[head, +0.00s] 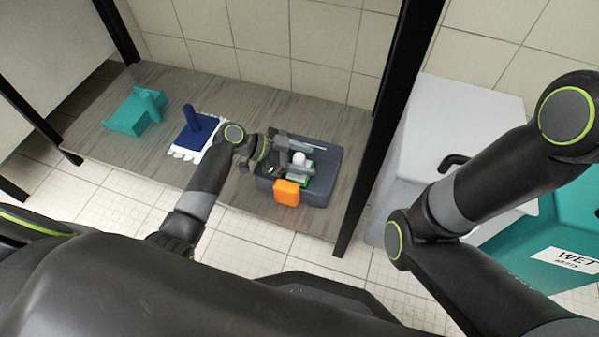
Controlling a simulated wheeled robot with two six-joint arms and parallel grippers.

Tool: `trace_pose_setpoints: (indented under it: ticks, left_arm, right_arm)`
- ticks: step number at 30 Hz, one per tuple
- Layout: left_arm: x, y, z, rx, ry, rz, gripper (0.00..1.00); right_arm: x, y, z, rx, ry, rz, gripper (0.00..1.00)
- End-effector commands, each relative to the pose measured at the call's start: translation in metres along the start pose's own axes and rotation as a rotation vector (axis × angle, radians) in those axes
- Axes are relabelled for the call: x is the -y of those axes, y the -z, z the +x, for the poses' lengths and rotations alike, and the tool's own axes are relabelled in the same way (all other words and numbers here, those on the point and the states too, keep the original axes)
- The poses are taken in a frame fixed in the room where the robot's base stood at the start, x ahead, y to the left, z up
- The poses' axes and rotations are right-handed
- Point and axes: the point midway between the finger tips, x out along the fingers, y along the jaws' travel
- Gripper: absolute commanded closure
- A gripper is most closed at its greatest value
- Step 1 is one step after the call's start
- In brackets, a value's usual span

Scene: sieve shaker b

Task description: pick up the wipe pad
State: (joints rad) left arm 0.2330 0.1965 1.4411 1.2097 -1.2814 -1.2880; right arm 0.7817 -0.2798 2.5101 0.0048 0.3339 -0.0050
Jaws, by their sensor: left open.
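A small green and white pad (307,178) with a round white knob (299,158) lies in a dark grey tray (322,194) on the shelf; it looks like the wipe pad. My left gripper (304,161) is over the tray, with its open fingers on either side of the white knob. I cannot tell whether the fingers touch the knob. The gripper hides part of the pad and the tray's left side. My right arm is at the right of the view, and its gripper does not show.
An orange block (286,192) is at the tray's near left edge. A blue handled pad on white cloth (193,132) and a teal handled piece (136,113) stand left on the shelf (240,203). A black post (363,186) rises right of the tray, before a white cabinet (450,118) and teal bin (545,250).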

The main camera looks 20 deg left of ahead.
Motion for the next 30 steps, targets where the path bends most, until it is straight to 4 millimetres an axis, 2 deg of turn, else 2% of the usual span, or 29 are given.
trace_pose_setpoints:
  ticks: [3, 11, 22, 30]
  left_arm:
    - [0.0001, -0.0012, 0.0087, 0.001, 0.000, -0.001, 0.46]
    - [0.0001, 0.0000, 0.0089, 0.001, 0.001, -0.001, 0.47]
    - [0.0002, -0.0003, 0.0087, 0.001, 0.001, -0.001, 0.95]
    - [0.0003, 0.0010, 0.0080, 0.001, 0.001, 0.000, 0.95]
  right_arm:
    - [-0.0003, 0.0023, -0.0043, 0.000, -0.003, 0.002, 0.64]
    - [0.0004, 0.0019, -0.0023, -0.002, -0.004, 0.004, 0.64]
    - [0.0001, 0.0018, -0.0024, -0.002, -0.009, 0.007, 0.64]
    - [-0.0001, 0.0012, -0.0019, 0.000, -0.010, 0.007, 0.64]
